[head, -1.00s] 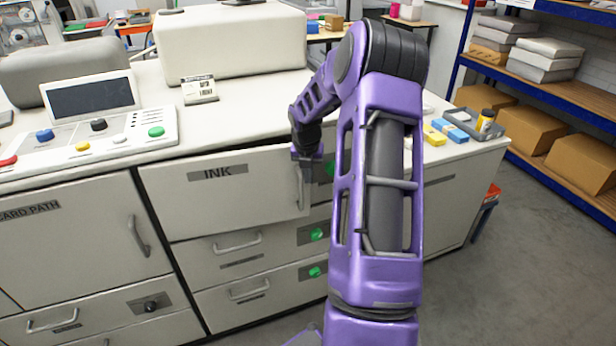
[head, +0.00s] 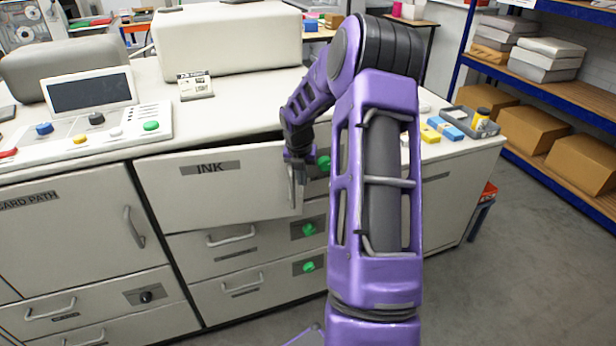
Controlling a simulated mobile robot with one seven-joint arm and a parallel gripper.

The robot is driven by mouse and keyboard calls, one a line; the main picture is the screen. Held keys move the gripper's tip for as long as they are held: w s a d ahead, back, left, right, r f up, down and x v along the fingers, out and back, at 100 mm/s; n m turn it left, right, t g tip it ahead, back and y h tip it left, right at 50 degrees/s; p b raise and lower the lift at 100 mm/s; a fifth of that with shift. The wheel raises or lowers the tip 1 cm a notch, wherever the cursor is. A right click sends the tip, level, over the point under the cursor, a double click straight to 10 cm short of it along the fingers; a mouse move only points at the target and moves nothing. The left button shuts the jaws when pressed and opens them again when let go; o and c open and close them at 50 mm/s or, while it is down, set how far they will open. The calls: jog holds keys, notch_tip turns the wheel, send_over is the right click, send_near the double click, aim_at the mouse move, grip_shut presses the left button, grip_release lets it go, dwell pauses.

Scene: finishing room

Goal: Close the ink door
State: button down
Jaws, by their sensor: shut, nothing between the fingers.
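The ink door (head: 225,190) is a pale panel labelled INK on the front of the large machine. It stands slightly ajar, with a dark gap along its top edge. My gripper (head: 297,183) is at the door's right end, shut and seemingly empty, with its fingers pointing down. It overlaps the door's right edge in the picture; I cannot tell whether it touches. My purple arm hides part of the machine front to the right of the door.
Drawers with handles and green knobs (head: 309,229) sit below the door. The card path door (head: 70,232) is to the left. A control panel (head: 90,130) stands on the worktop. A grey tray (head: 472,122) lies at the worktop's right end. Open floor and blue shelving (head: 560,92) are at right.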

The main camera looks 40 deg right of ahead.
jog(key=s+d+v, duration=0.1)
jog(key=v, duration=0.9)
jog(key=s+a+f+m+t+b, duration=0.1)
jog(key=s+m+b, duration=0.15)
jog(key=m, duration=1.35)
jog(key=s+a+f+m+t+b, duration=0.1)
jog(key=f+m+b, duration=0.15)
jog(key=m, duration=1.35)
jog(key=w+d+f+b, duration=0.1)
jog(key=w+d+f, duration=0.1)
jog(key=w+f, duration=0.5)
jog(key=shift+d+f, duration=0.4)
jog(key=shift+f, duration=0.25)
